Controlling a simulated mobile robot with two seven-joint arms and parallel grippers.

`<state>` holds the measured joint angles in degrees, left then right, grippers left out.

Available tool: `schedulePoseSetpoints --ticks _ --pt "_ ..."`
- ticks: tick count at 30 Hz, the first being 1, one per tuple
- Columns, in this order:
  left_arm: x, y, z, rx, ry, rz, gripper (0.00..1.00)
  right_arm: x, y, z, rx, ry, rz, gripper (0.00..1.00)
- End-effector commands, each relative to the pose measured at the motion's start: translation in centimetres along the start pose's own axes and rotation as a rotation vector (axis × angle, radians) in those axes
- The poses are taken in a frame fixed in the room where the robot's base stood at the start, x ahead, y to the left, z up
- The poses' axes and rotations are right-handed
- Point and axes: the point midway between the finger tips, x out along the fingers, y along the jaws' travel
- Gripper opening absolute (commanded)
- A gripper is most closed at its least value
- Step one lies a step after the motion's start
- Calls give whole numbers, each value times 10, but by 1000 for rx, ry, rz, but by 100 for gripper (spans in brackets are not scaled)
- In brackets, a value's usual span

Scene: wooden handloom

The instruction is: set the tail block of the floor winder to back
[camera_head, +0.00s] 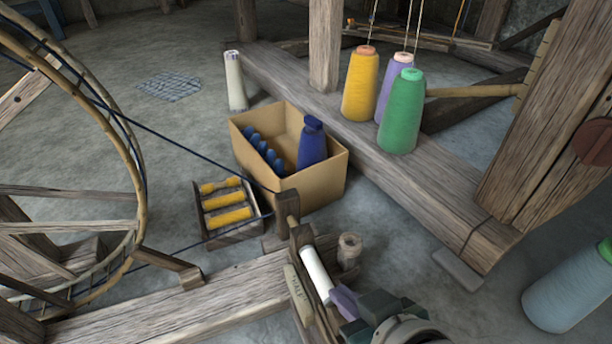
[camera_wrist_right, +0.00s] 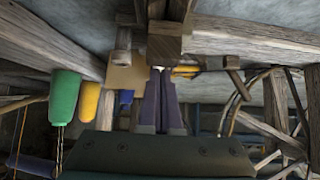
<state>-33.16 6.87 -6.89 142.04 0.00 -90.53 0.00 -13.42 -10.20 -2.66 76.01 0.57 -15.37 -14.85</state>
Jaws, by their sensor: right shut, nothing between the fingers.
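The floor winder's large wheel (camera_head: 138,190) stands at the left in the head view. A dark cord runs from the wheel to a small spindle there, and a white tube (camera_head: 318,275) lies beside the block. My right gripper (camera_head: 338,296) is shut and empty, its purple fingertips close to the tube and block. In the right wrist view, the shut fingers (camera_wrist_right: 158,72) point at a wooden block (camera_wrist_right: 165,46); contact cannot be told. My left gripper is out of view.
A cardboard box (camera_head: 322,178) with blue yarn and a small tray (camera_head: 236,238) of yellow bobbins sit behind the beam. Yarn cones stand on the loom beam (camera_head: 440,215).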

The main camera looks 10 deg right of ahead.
Motion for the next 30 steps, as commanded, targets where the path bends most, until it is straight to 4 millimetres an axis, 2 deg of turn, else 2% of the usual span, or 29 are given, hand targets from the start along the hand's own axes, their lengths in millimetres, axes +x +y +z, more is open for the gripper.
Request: schedulePoseSetpoints --ticks 11,15,19,30 --pt "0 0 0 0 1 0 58 -2 0 2 -1 1 0 0" --pt "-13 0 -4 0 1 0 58 -15 0 14 -2 -4 0 0" --pt "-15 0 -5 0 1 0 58 -19 0 22 -1 -3 0 0" --pt "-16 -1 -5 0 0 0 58 -19 1 22 -1 -10 -1 0"
